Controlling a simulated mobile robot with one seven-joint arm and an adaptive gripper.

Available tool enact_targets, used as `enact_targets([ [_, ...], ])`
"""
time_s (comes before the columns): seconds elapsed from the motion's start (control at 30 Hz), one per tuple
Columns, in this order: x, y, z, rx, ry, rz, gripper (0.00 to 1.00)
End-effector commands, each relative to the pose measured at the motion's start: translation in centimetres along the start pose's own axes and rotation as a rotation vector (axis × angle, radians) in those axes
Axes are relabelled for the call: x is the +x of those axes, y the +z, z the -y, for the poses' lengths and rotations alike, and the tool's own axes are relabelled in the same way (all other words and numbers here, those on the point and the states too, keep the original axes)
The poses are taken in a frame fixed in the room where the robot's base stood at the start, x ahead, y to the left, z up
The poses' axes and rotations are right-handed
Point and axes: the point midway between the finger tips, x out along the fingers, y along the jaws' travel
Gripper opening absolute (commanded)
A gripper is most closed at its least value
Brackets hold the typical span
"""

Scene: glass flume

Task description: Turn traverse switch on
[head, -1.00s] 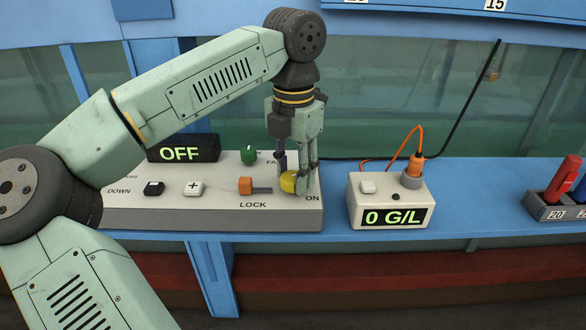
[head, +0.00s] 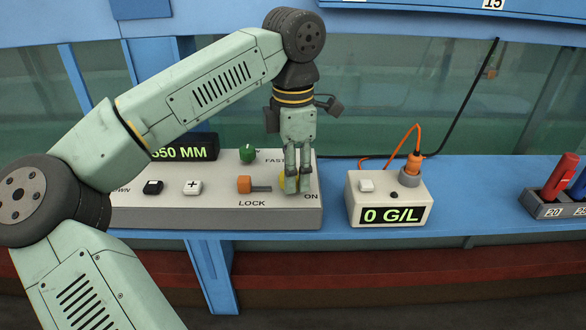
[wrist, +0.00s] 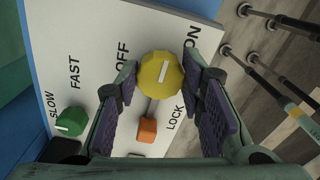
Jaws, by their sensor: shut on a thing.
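The yellow traverse knob (wrist: 152,84) sits on the control panel, between the OFF and ON labels in the wrist view. Its white pointer line points up and slightly right there, leaning toward ON. My gripper (head: 297,186) is shut on the knob, with a finger on either side of it in the wrist view (wrist: 160,82). In the head view the fingers hide most of the knob. The black display (head: 188,147) behind the panel is lit green; my arm covers its left end, and "50 MM" shows.
The panel (head: 220,217) also carries an orange LOCK slider (head: 244,184), a green SLOW/FAST knob (head: 247,153), a black button (head: 153,187) and a white plus button (head: 192,187). A meter box reading 0 G/L (head: 388,190) with an orange cable stands close right.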

Motion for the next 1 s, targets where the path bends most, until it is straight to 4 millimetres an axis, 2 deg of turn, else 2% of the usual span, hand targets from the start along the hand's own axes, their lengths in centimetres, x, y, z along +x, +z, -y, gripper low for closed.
enact_targets([
  [0.43,-0.07,0.08,-0.02,0.013,0.002,0.003,0.07],
  [0.47,-0.07,0.08,-0.02,0.013,0.002,0.003,0.36],
  [0.77,-0.03,0.04,0.0,0.011,0.001,0.001,0.55],
  [1.0,-0.02,0.02,0.0,0.011,0.0,0.001,0.55],
])
